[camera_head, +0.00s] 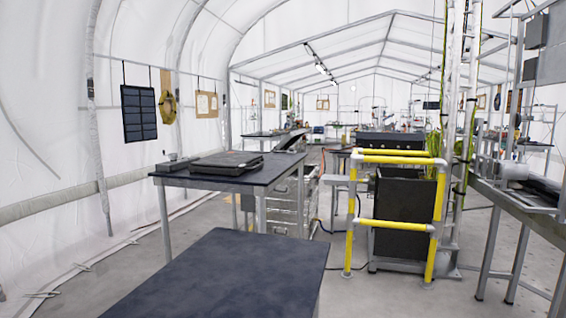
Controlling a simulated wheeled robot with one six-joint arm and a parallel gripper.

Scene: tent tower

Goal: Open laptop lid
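A dark, flat, closed case-like object (228,162), which looks like the laptop with its lid down, lies on a dark-topped table (180,179) left of centre. At this distance I cannot make out its hinge or lid edge clearly. My gripper is not in view, and no part of my arm shows near the table.
A bare dark table (225,275) stands close in front. A yellow guard rail (395,225) around a dark cabinet (402,212) stands to the right. A long bench (535,215) lines the right edge. Grey floor (110,270) is clear at the left.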

